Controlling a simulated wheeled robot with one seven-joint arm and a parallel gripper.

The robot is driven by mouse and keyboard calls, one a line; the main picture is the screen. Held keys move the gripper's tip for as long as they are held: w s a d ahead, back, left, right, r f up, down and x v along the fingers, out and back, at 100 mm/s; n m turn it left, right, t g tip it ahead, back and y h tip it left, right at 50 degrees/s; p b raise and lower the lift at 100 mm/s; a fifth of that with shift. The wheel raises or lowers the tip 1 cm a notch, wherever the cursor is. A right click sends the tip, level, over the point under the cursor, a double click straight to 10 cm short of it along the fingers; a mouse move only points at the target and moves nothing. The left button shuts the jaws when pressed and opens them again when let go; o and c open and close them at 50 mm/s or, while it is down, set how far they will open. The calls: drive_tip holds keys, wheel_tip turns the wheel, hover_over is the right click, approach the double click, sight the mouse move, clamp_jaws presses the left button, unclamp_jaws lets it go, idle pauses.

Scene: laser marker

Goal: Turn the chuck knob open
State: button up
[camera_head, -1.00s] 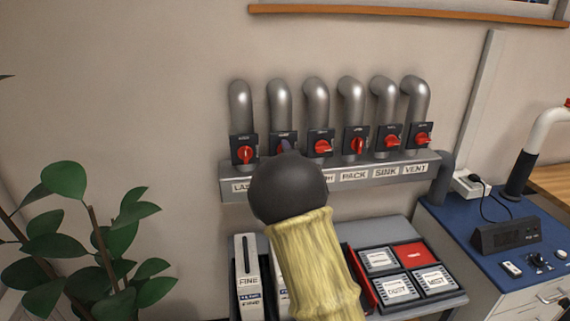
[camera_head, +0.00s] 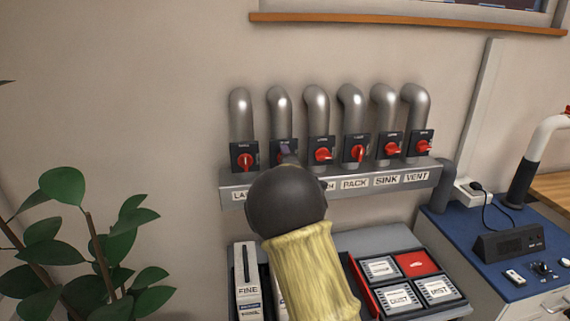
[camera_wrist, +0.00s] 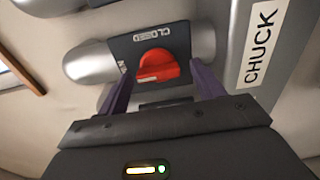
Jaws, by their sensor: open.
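The chuck knob (camera_wrist: 157,67) is a red rotary knob on a dark square plate in the wrist view. "CLOSED" is printed on the plate beside it, and the "CHUCK" label (camera_wrist: 262,45) is on the rail to the right. My gripper (camera_wrist: 160,84) is open, with its purple fingers on either side of the knob. I cannot tell whether either finger touches it. In the head view, the chuck plate (camera_head: 275,149) is second from the left, and my gripper and dark wrist hide most of its knob and label.
Similar red knobs flank it, the laser knob (camera_head: 244,160) on the left and several to the right, under grey pipes. A plant (camera_head: 75,235) is at left, a blue-topped bench (camera_head: 450,228) at right.

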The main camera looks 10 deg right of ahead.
drive_tip(key=shift+s, duration=0.15)
drive_tip(key=s+b, duration=0.3)
drive_tip(key=s, duration=1.4)
drive_tip(key=shift+s, duration=0.1)
drive_tip(key=s+f+m+g+p, duration=0.4)
drive_tip(key=s+m+g, duration=0.3)
drive_tip(key=s+m, duration=0.2)
drive_tip(key=s+f+m+g+p, duration=0.4)
drive_tip(key=s+m+g+p, duration=0.2)
drive_tip(key=s, duration=0.8)
drive_tip(key=m+g, duration=0.2)
drive_tip(key=m, duration=0.1)
drive_tip(key=shift+s+d+f, duration=0.2)
drive_tip(key=shift+s+d, duration=0.05)
